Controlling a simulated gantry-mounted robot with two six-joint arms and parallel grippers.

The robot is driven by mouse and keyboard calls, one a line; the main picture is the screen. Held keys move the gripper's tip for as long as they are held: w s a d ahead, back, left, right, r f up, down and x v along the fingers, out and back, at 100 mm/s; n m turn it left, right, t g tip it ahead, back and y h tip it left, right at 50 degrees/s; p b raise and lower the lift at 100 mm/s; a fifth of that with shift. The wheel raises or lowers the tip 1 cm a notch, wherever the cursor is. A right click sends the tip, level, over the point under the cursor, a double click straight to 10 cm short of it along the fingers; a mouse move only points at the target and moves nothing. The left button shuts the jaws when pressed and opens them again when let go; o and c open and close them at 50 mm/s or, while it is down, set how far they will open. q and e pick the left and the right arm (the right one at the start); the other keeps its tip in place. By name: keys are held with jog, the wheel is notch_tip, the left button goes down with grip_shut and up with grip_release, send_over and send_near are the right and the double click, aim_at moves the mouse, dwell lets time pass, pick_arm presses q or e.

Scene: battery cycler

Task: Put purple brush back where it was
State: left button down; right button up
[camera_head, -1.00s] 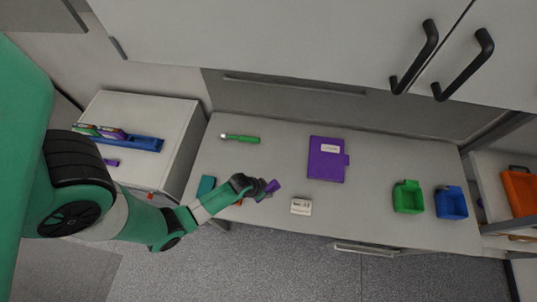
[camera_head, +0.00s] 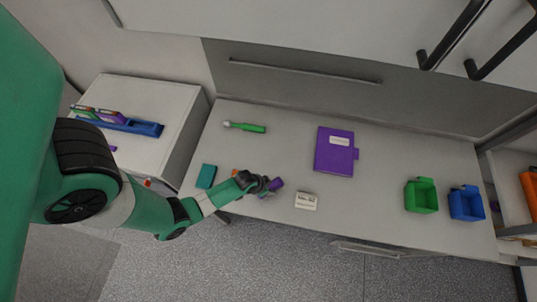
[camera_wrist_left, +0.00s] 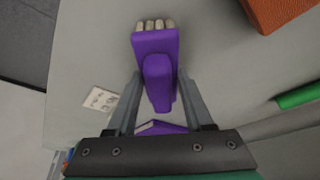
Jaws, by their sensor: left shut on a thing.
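In the left wrist view the brush (camera_wrist_left: 157,50) has a purple handle and pale bristles, which point away from my gripper (camera_wrist_left: 158,92). Both fingers are shut on the handle. The head view does not clearly show how high the brush is above the bench. My right gripper is not in view.
Green (camera_head: 421,196) and blue (camera_head: 466,204) bins stand right. A blue tray (camera_head: 148,128) is on the left cabinet.

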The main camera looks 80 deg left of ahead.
pick_arm(q)
jog(key=shift+c, duration=1.4)
grip_release()
jog(key=shift+f, duration=0.15)
jog(key=shift+r, duration=0.35)
jog(key=p+v, duration=0.5)
jog(key=v, duration=0.2)
jog(key=shift+r, duration=0.2)
jog(key=shift+s+f, duration=0.1)
